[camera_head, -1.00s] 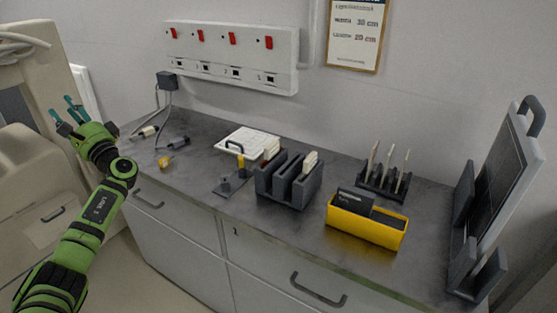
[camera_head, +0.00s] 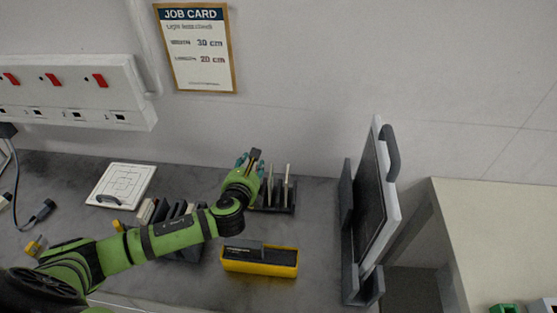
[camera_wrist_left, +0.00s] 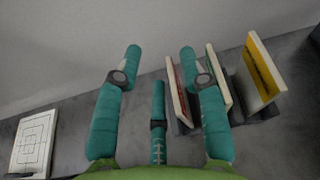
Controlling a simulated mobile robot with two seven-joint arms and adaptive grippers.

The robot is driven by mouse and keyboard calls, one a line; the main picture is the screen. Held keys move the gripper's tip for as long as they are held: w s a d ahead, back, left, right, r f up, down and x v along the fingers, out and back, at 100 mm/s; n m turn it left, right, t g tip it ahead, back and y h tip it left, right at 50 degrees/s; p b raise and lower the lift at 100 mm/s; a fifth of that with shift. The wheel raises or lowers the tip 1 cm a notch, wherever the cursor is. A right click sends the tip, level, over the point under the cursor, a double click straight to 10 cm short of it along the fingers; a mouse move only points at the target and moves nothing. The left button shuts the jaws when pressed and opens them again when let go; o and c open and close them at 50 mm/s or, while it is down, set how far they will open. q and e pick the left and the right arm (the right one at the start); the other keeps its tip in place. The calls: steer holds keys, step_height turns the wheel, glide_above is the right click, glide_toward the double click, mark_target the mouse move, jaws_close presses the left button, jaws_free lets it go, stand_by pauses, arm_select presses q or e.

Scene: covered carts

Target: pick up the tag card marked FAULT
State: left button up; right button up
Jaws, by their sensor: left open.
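A dark rack (camera_head: 275,209) on the counter holds upright tag cards. In the left wrist view they are a card with a red face (camera_wrist_left: 175,88), a card with a green face (camera_wrist_left: 216,80) and a card with a yellow face (camera_wrist_left: 263,66). No marking on them is legible, so I cannot tell which reads FAULT. My left gripper (camera_head: 249,161) is open and empty at the rack's left end. In the left wrist view its teal fingers (camera_wrist_left: 160,60) are spread, the right one overlapping the red and green cards. The right gripper is not in view.
A yellow bin (camera_head: 260,268) stands in front of the rack. A dark slotted holder is partly hidden behind my arm. A panel in a grey stand (camera_head: 352,250) rises to the right. A white grid plate (camera_head: 122,184) lies at left. The wall is close behind.

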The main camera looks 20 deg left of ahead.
arm_select(q)
steer(key=shift+m, duration=0.7)
steer(key=f, duration=0.1)
steer(key=w+f+p, duration=0.1)
steer(key=f, duration=0.1)
steer(key=w+f, duration=0.1)
steer(key=f, duration=0.1)
steer(key=shift+f, duration=0.1)
steer(key=shift+w+a+f, duration=0.1)
steer(key=shift+w+f, duration=0.05)
steer(key=shift+w, duration=0.2)
steer(key=shift+w+a+f+g, duration=0.15)
steer(key=shift+w+f+g, duration=0.05)
steer(key=shift+w+g, duration=0.1)
steer(key=shift+s, duration=0.1)
steer(key=c, duration=0.7)
jaws_close()
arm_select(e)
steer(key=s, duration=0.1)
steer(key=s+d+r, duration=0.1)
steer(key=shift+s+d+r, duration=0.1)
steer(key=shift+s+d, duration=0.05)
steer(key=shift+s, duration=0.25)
